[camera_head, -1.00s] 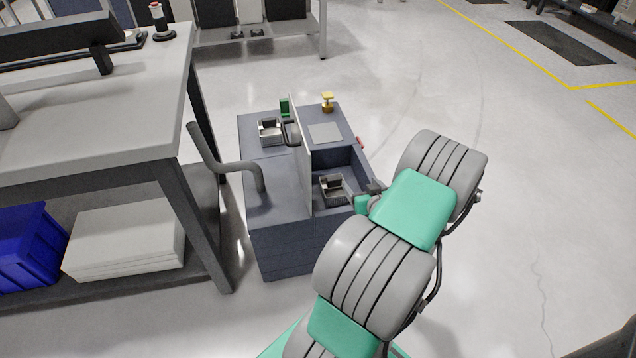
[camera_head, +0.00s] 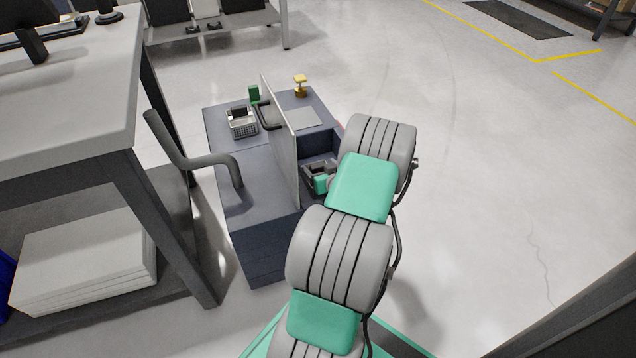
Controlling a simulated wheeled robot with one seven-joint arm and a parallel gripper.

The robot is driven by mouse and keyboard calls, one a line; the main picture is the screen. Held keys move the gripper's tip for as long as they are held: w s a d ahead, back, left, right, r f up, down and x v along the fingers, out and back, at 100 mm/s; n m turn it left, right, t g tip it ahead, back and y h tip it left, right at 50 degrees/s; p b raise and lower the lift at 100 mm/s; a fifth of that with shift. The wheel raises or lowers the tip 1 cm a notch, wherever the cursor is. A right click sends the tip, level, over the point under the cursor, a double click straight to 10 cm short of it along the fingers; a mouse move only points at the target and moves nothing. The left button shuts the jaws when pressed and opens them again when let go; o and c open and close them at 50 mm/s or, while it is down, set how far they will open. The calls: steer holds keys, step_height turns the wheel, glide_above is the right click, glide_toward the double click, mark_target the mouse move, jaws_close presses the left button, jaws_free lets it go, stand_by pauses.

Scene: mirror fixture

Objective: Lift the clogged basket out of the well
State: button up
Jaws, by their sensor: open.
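The well (camera_head: 318,143) is an open recess in the right half of a dark blue-grey cabinet, to the right of an upright panel (camera_head: 280,130). The basket in the well is mostly hidden behind my gripper and arm, and I cannot make out its handle or contents. My gripper (camera_head: 316,170) is open, down at the well's opening and over the basket's place. Its fingertips are hard to tell from the basket, so I cannot tell whether they touch it. A second metal basket (camera_head: 243,126) stands on the cabinet top, left of the panel.
A handle (camera_head: 264,113) is on the panel's left face. A bent grey pipe (camera_head: 205,160) rises at the left, near a workbench (camera_head: 70,110). Floor to the right is clear.

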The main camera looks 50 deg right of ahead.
steer(key=shift+w+d, duration=0.15)
jaws_close()
stand_by(0.8)
